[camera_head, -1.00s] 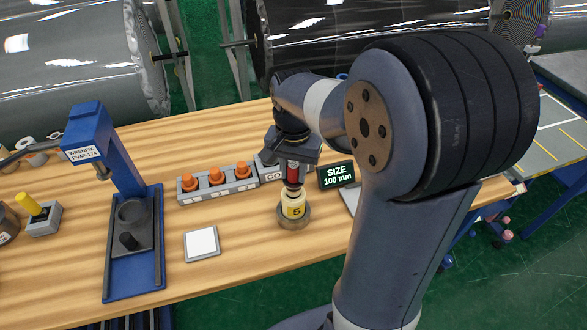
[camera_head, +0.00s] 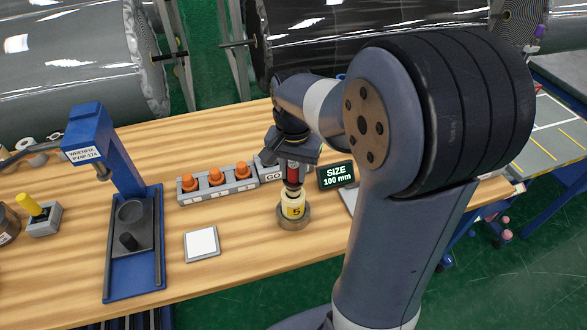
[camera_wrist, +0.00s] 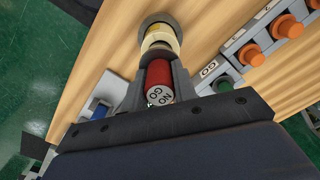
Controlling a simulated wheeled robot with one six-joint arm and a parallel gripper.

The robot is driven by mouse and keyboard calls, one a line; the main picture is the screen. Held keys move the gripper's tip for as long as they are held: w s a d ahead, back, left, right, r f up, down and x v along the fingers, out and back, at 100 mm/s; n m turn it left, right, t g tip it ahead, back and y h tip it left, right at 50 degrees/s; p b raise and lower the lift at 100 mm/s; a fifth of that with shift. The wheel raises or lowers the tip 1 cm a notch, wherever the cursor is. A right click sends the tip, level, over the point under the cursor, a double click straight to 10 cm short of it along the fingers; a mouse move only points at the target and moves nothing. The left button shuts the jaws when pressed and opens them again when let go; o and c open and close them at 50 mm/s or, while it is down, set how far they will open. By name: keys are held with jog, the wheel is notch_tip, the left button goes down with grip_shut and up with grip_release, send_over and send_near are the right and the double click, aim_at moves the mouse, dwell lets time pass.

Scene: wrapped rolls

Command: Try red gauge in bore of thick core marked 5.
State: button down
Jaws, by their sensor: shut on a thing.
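The red gauge (camera_head: 292,174) is upright in my gripper (camera_head: 293,164). In the wrist view its top end (camera_wrist: 159,95) is marked "NO GO", and my gripper (camera_wrist: 160,82) is shut around its sides. The thick core marked 5 (camera_head: 293,209) has a yellow label band and stands upright in a round grey-brown holder (camera_head: 294,222) on the bench. It also shows in the wrist view (camera_wrist: 160,38). The gauge is directly above the core, its lower end at or close to the core's top. The bore is hidden, so I cannot tell whether the gauge is inside it.
A grey rack (camera_head: 217,193) holds several orange-topped gauges left of my gripper. A sign (camera_head: 337,176) reads "SIZE 100 mm". A blue press (camera_head: 115,170) stands at left, with a white square pad (camera_head: 202,243) on clear bench between.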

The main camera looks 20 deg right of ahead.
aim_at(294, 165)
jog(key=shift+f, duration=0.35)
dwell(0.4)
jog(key=shift+s+f, duration=0.15)
dwell(1.6)
jog(key=shift+r+p, duration=1.65)
jog(key=shift+r, duration=0.5)
